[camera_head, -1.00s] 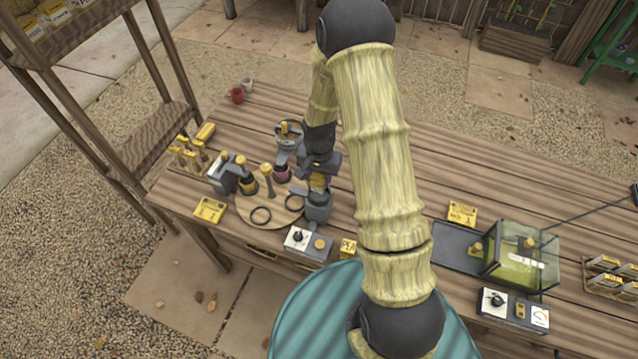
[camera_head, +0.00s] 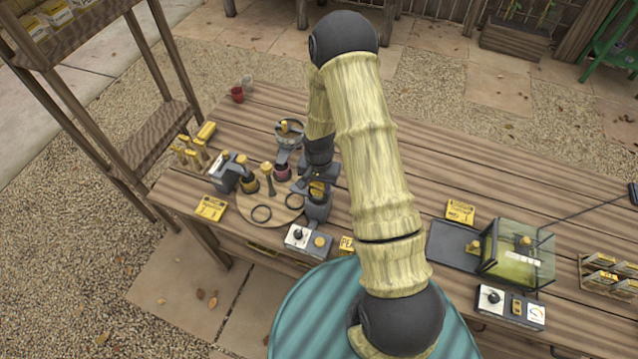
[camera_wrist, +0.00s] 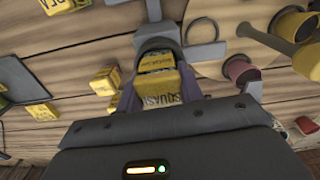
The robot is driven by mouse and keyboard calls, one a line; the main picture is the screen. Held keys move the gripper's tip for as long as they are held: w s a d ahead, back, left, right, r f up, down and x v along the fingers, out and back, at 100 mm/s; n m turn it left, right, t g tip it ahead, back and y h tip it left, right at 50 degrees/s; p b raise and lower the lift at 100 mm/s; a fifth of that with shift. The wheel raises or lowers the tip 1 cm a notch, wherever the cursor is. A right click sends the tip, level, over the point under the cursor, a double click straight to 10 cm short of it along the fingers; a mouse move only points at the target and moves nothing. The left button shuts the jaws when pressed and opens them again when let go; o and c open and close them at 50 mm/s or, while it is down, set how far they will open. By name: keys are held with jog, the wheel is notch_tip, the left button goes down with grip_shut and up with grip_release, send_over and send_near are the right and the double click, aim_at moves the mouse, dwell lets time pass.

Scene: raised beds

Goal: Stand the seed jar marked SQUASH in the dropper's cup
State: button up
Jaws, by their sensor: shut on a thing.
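My gripper (camera_wrist: 157,100) is shut on the yellow seed jar marked SQUASH (camera_wrist: 165,93), its label readable in the wrist view. In the head view the jar (camera_head: 317,190) is a small yellow patch under my dark wrist, just above a grey stand. In the wrist view a grey rounded cup (camera_wrist: 157,44) with a post behind it is right at the far end of the jar. I take this to be the dropper's cup. Its inside is partly hidden by the jar, and I cannot tell whether the jar rests in it.
A round wooden board (camera_head: 283,212) with rings and dark-and-yellow tools is just left. A knob box (camera_head: 305,240) and a yellow block (camera_head: 346,245) are in front.

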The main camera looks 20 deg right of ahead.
jog(key=shift+f, duration=0.2)
jog(key=o, duration=1)
jog(key=shift+o, duration=0.2)
jog(key=shift+w+r, duration=0.1)
notch_tip(320, 180, up, 12)
jog(key=b, duration=0.4)
jog(key=shift+r, duration=0.1)
